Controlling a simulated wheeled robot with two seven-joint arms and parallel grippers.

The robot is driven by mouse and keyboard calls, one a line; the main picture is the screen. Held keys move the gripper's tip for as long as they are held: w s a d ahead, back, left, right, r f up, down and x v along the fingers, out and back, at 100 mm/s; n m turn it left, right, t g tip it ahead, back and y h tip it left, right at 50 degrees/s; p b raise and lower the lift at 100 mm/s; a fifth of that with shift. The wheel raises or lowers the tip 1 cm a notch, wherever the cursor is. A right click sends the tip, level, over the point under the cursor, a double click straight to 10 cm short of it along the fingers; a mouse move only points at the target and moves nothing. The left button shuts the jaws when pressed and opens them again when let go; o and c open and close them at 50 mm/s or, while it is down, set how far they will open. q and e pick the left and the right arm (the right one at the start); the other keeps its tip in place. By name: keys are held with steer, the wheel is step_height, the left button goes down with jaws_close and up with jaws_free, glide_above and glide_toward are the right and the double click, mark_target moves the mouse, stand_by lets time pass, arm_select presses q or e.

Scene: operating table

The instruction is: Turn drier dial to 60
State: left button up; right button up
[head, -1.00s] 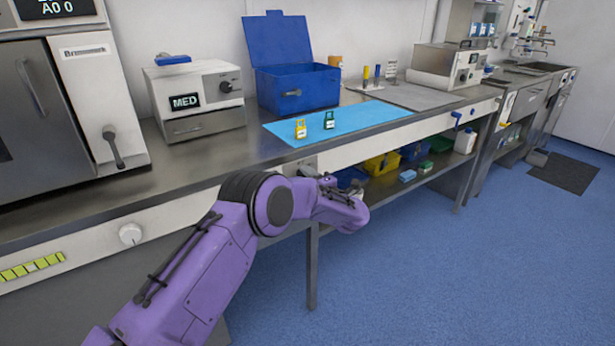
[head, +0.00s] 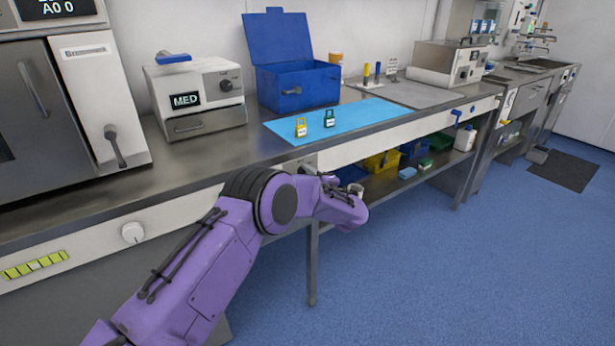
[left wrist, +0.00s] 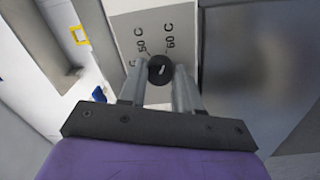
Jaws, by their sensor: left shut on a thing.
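The drier dial is a round black knob (left wrist: 160,69) with a short pale mark on its face, in the left wrist view. It sits on a pale panel (left wrist: 150,20) printed "50 C" (left wrist: 144,40) and "60 C" (left wrist: 170,35). The 50 is at upper left of the knob, the 60 at upper right. The pale mark is too small to read exactly. My left gripper (left wrist: 160,78) is shut on the dial, one finger on each side. In the head view, my purple left arm reaches to the bench front, and its bulk hides the dial. My right gripper is not in view.
The steel bench (head: 225,160) holds a white MED box (head: 200,120), an open blue box (head: 300,90) and a blue mat (head: 370,112) with yellow (head: 301,128) and green (head: 329,118) tags. A white knob (head: 132,233) is on the bench front.

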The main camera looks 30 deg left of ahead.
arm_select(q)
steer(key=shift+f, duration=0.1)
steer(key=o, duration=1.1)
steer(key=shift+c, duration=0.2)
steer(key=shift+d, duration=0.1)
steer(key=v, duration=1)
steer(key=shift+d+b, duration=0.2)
steer(key=shift+b, duration=0.15)
steer(key=shift+s, duration=0.1)
